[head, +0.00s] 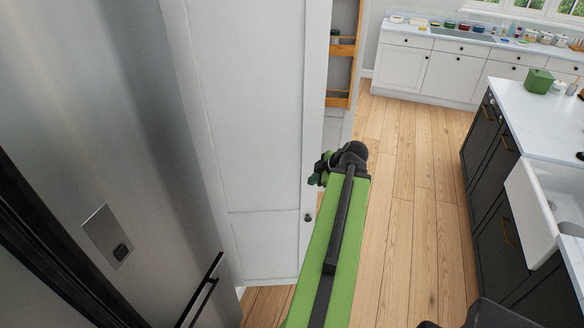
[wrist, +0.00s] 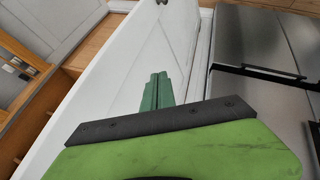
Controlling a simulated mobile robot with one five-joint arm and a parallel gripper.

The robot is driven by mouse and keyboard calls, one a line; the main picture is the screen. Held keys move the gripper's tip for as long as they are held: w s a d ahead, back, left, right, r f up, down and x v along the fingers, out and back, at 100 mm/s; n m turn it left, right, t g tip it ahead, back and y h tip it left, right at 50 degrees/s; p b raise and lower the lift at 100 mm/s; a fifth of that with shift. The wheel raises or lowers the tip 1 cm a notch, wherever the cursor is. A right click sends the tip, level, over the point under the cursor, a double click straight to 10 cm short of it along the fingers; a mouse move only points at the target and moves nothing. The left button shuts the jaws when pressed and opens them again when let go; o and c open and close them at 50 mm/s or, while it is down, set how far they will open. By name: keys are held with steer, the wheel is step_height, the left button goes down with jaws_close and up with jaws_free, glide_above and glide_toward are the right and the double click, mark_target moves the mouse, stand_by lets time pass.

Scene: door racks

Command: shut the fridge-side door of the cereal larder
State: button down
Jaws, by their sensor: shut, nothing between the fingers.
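The fridge-side door (head: 255,130) of the cereal larder is a tall white panel beside the steel fridge, with a small dark knob (head: 308,217) low near its right edge. How far it stands open I cannot tell. In the wrist view the white door (wrist: 125,75) fills the middle, its knob (wrist: 162,2) at the top edge. My gripper (head: 317,174) is in front of the door's right edge, above the knob. Its green fingers (wrist: 157,92) are together and empty, pointing at the door face; whether they touch it I cannot tell.
The steel fridge (head: 110,120) with a dark handle (head: 207,285) stands close on the left. Wooden racks (head: 342,48) show beyond the door's right edge. A dark island (head: 490,150) with a white sink stands right. Wooden floor (head: 405,170) between is clear.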

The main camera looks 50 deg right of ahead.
steer(key=s+d, duration=0.1)
steer(key=b, duration=0.8)
glide_toward(298, 181)
steer(key=x, duration=0.5)
steer(key=shift+s+a+f, duration=0.1)
steer(key=shift+s+f, duration=0.05)
steer(key=shift+s, duration=0.05)
steer(key=shift+w, duration=0.15)
